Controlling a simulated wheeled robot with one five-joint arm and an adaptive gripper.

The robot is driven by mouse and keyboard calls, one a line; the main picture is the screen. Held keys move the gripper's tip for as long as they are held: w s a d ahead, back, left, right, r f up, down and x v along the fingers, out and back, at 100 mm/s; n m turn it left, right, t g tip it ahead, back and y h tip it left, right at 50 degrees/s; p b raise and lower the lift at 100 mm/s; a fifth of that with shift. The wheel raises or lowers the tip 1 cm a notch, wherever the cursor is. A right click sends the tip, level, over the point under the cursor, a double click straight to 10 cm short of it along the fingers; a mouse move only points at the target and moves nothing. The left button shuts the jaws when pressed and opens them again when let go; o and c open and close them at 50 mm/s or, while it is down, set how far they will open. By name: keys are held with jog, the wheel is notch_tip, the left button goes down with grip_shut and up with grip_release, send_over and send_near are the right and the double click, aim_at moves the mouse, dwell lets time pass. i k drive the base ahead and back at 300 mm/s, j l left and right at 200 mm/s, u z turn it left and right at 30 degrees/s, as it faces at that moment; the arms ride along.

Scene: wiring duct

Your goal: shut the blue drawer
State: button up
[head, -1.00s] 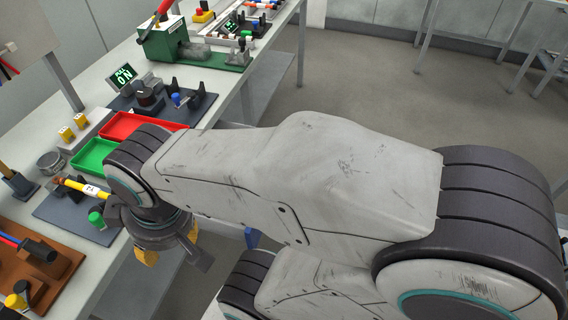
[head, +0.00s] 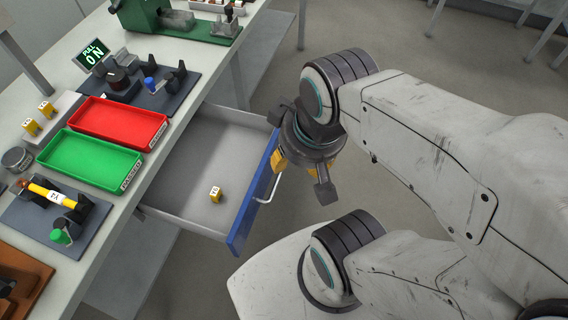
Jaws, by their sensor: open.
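The blue drawer stands open, pulled out from under the workbench. Its blue front panel (head: 253,196) has a pale bar handle (head: 269,189) on its outer side. A small yellow block (head: 216,194) with a dark mark lies inside on the grey drawer floor. My gripper (head: 301,174) is open and empty, just outside the far half of the blue front. It overlaps the panel's edge in the picture; I cannot tell whether it touches. Part of its fingers is hidden by the wrist.
On the workbench beside the drawer lie a red tray (head: 118,122) and a green tray (head: 91,162). A dark fixture (head: 137,84) with a "PULL ON" sign stands beyond them.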

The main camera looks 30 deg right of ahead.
aim_at(230, 150)
jog(key=i+l+u, duration=0.15)
jog(key=l+u, duration=1.25)
jog(key=k+l+u, duration=0.1)
jog(key=l+u, duration=0.4)
jog(key=u, duration=0.2)
jog(key=k+l+u, duration=0.3)
jog(key=l+u, duration=0.25)
jog(key=u, duration=0.15)
jog(key=k+l+u, duration=0.35)
jog(key=u, duration=0.3)
jog(key=k+u, duration=0.5)
jog(key=u, duration=0.2)
jog(key=k+u, duration=0.45)
jog(key=u, duration=0.25)
jog(key=k+j+u, duration=0.35)
jog(key=u, duration=0.35)
